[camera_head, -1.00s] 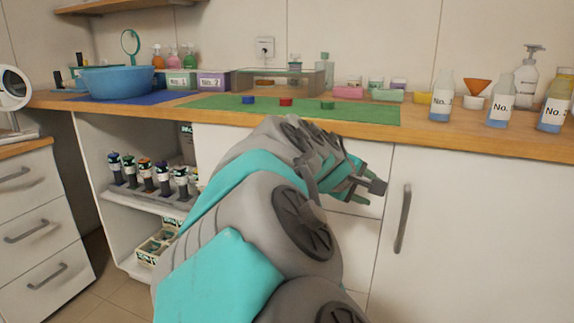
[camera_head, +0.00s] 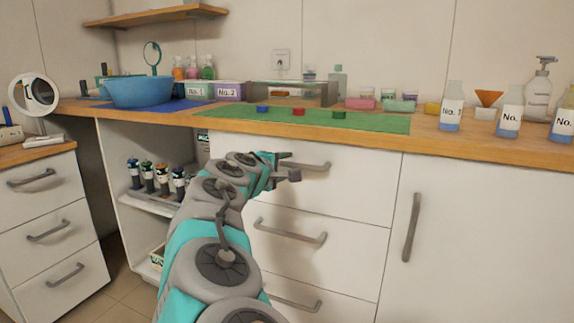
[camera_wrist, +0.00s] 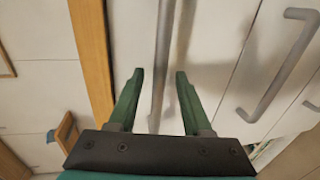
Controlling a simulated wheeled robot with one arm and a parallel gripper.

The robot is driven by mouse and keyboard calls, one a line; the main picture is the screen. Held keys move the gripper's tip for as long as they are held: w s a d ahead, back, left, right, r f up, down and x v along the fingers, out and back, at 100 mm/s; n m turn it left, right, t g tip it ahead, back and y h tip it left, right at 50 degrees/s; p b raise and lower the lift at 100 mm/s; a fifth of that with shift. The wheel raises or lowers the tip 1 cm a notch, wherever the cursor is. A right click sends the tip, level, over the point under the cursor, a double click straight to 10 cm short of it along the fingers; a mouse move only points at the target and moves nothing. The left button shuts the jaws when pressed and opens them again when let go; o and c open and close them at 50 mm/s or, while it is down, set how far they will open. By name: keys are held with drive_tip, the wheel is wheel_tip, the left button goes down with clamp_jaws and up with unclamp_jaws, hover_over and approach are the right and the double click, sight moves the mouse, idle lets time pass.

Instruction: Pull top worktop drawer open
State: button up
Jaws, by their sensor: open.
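The top worktop drawer (camera_head: 345,180) has a white front under the wooden worktop and looks closed. Its grey bar handle (camera_head: 312,166) shows beside my gripper (camera_head: 287,166), which partly covers the handle's left end in the head view. In the wrist view my open gripper (camera_wrist: 159,76) has its two green fingers on either side of that handle (camera_wrist: 163,50). The bar runs lengthwise between the fingers, with a gap to each. I cannot tell how deep the bar sits between them.
The middle drawer handle (camera_head: 290,234) is below; it also shows in the wrist view (camera_wrist: 285,70). A cupboard door with an upright handle (camera_head: 411,228) is to the right. An open shelf with bottles (camera_head: 148,178) is left. The worktop edge (camera_head: 440,146) overhangs the drawers.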

drive_tip(key=shift+w+d+f, duration=0.1)
drive_tip(key=shift+w+d, duration=0.1)
drive_tip(key=shift+w, duration=0.4)
drive_tip(key=shift+c, duration=0.2)
clamp_jaws()
idle(0.9)
